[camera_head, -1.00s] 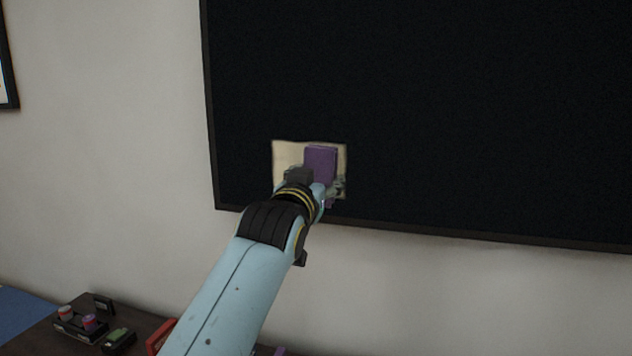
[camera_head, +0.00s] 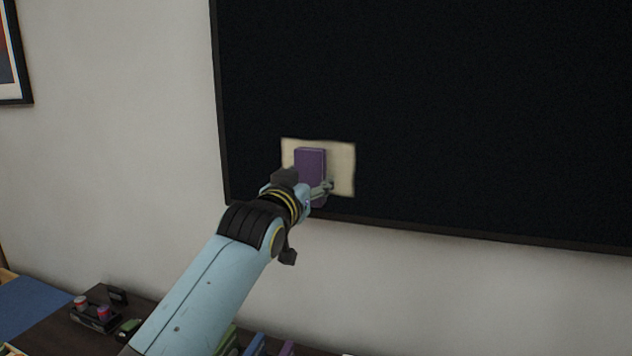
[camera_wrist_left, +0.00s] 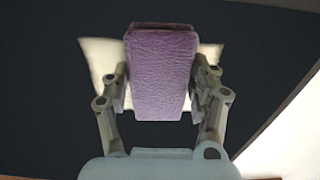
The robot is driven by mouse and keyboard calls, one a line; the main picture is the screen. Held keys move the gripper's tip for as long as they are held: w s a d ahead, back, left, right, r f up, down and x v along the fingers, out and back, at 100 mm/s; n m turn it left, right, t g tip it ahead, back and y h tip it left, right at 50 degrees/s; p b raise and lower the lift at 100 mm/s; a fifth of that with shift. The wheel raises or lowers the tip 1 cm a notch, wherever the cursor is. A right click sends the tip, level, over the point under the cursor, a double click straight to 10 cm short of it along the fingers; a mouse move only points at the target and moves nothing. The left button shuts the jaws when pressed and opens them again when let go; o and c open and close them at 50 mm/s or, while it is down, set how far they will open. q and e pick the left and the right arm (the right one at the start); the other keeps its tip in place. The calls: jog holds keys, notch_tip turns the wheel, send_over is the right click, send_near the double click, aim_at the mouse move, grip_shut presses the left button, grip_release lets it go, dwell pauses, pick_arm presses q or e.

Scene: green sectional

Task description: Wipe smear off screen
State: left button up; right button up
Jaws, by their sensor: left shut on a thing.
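The dark screen (camera_head: 450,110) hangs on the wall and fills the right of the head view. A cream-coloured smear (camera_head: 342,168) is on its lower left part; it also shows behind the fingers in the left wrist view (camera_wrist_left: 100,60). My left gripper (camera_head: 312,188) is shut on a purple block-like wiper (camera_head: 309,163), with a finger on each side of it in the left wrist view (camera_wrist_left: 160,85). The wiper is in front of the smear and hides part of it. I cannot tell whether it touches the screen. My right gripper is not in view.
A dark surface below the wall at lower left holds a small black holder with coloured items (camera_head: 95,313) and several book-like things (camera_head: 255,344). A framed picture (camera_head: 14,60) hangs at far left. The wall (camera_head: 120,150) between is bare.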

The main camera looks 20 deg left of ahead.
aim_at(314, 167)
pick_arm(q)
jog(key=a+r+p, duration=0.1)
jog(key=a, duration=0.1)
jog(key=a+r+p, duration=0.1)
jog(key=a, duration=0.1)
jog(key=a+r+p, duration=0.1)
jog(key=a, duration=0.1)
jog(key=shift+a+p, duration=0.25)
jog(key=shift+p, duration=0.1)
jog(key=shift+d+f, duration=0.1)
jog(key=shift+d, duration=2.2)
jog(key=shift+w+d, duration=0.15)
jog(key=shift+d, duration=1.45)
jog(key=shift+w+d+b, duration=0.1)
jog(key=shift+d+b, duration=0.3)
jog(key=shift+d, duration=1.25)
jog(key=shift+w+d+b, duration=0.2)
jog(key=shift+d+b, duration=0.4)
jog(key=shift+d, duration=1.2)
jog(key=shift+s+r, duration=0.1)
jog(key=shift+r, duration=0.15)
jog(key=shift+s+a+p, duration=0.15)
jog(key=shift+a+p, duration=0.6)
jog(key=shift+a, duration=0.55)
jog(key=shift+s+a+f, duration=0.1)
jog(key=shift+a+f, duration=0.2)
jog(key=shift+a, duration=0.45)
jog(key=shift+s+a+r+p, duration=0.1)
jog(key=shift+a+p, duration=0.9)
jog(key=shift+a, duration=4.35)
